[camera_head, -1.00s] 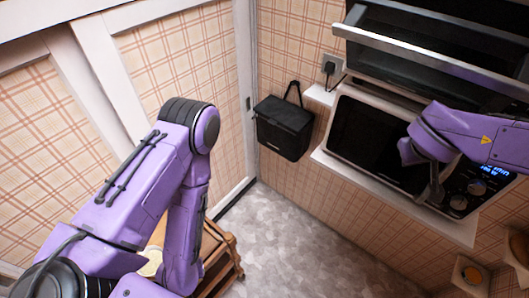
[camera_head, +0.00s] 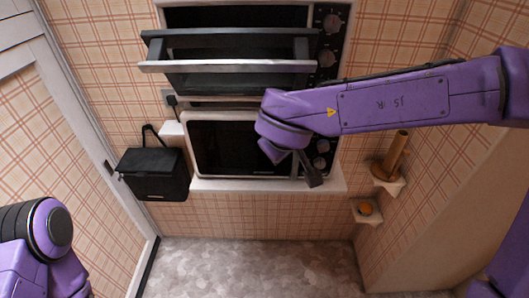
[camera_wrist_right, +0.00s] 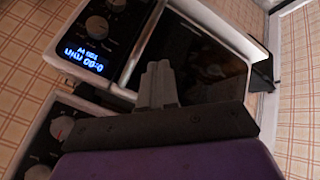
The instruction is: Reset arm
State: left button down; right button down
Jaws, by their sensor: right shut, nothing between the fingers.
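My right arm reaches in from the right in the head view, and its gripper (camera_head: 312,178) is in front of the right part of the microwave (camera_head: 235,146). In the right wrist view my right gripper (camera_wrist_right: 158,72) is shut and empty, its fingers together before the microwave's dark door (camera_wrist_right: 205,65) and beside its control panel. The microwave door is closed. My left arm shows only at the lower left edge of the head view, and its gripper is out of the picture.
An oven (camera_head: 232,66) with its door partly tilted open is above the microwave. Small corner shelves hold a wooden cylinder (camera_head: 394,152) and an orange item (camera_head: 365,209). The grey floor (camera_head: 250,263) in front is clear.

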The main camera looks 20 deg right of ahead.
jog(key=r, duration=0.1)
jog(key=s, duration=0.1)
jog(key=r, duration=0.1)
jog(key=shift+s+d+r, duration=0.25)
jog(key=shift+d+r, duration=0.05)
jog(key=shift+r, duration=0.05)
jog(key=s+d+f+m+h+b, duration=0.1)
jog(key=d+f+m+h+b, duration=0.2)
jog(key=f, duration=1.3)
jog(key=d+f+m+b, duration=0.3)
jog(key=d+f+b, duration=0.15)
jog(key=f, duration=1.25)
jog(key=s+d+f+m+g+y+b, duration=0.1)
jog(key=s+d+f+m+b, duration=0.1)
jog(key=s+f, duration=0.9)
jog(key=s+d+f+m+g+y+b, duration=0.1)
jog(key=s+d+f+m+g+b, duration=0.1)
jog(key=s+f, duration=1)
jog(key=shift+s+d+f+m+g+y+b, duration=0.15)
jog(key=shift+d+f+m+g+y+b, duration=0.25)
jog(key=shift+f+b, duration=0.5)
jog(key=shift+r, duration=0.15)
